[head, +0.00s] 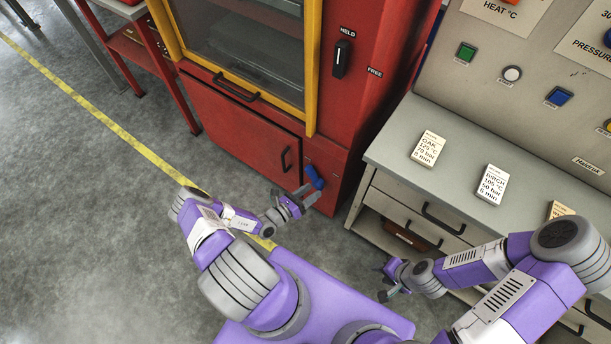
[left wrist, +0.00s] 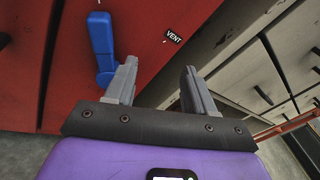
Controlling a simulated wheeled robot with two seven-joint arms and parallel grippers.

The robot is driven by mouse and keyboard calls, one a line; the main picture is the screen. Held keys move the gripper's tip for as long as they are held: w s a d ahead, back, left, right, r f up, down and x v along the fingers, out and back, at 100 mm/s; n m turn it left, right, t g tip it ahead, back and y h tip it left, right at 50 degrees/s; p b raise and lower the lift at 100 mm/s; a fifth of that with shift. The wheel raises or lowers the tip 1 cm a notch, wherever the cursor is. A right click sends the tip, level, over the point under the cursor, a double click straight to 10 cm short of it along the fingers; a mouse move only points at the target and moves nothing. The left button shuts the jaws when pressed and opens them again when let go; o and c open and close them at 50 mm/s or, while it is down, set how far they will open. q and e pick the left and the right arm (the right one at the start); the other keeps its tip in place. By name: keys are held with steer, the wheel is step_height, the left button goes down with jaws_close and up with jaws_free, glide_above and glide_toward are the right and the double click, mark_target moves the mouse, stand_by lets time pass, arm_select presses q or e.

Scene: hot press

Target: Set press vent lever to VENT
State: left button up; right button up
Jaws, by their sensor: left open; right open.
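The blue vent lever (head: 314,177) is on the lower right of the red press front. In the left wrist view the lever (left wrist: 101,42) runs up the picture at the left, and the VENT label (left wrist: 174,35) is apart from it to the right. My left gripper (head: 311,194) is open, close to the lever; its fingers (left wrist: 160,68) point at the red panel with nothing between them. The left finger overlaps the lever's lower end; I cannot tell if they touch. My right gripper (head: 381,282) is open and empty, low beside the drawer cabinet.
The red press (head: 240,122) has a yellow-framed window and a black HELD/FREE switch (head: 341,58). A grey drawer cabinet (head: 390,150) at right carries recipe cards (head: 428,149), with a button panel (head: 540,60) behind.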

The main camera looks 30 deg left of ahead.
mark_target(307, 172)
arm_select(q)
steer(key=a+f+n+t+y, duration=0.1)
steer(key=a+f+n+y, duration=0.1)
steer(key=a+n+y, duration=0.3)
steer(key=shift+m, duration=0.6)
steer(key=w, duration=0.2)
steer(key=w+b, duration=0.1)
steer(key=w, duration=0.1)
steer(key=w+a+b, duration=0.1)
steer(key=w, duration=0.1)
steer(key=shift+w+r, duration=0.1)
steer(key=shift+w+d+h, duration=0.1)
steer(key=shift+w+h, duration=0.2)
steer(key=shift+w, duration=0.15)
steer(key=shift+r, duration=0.1)
steer(key=shift+c, duration=0.4)
jaws_close()
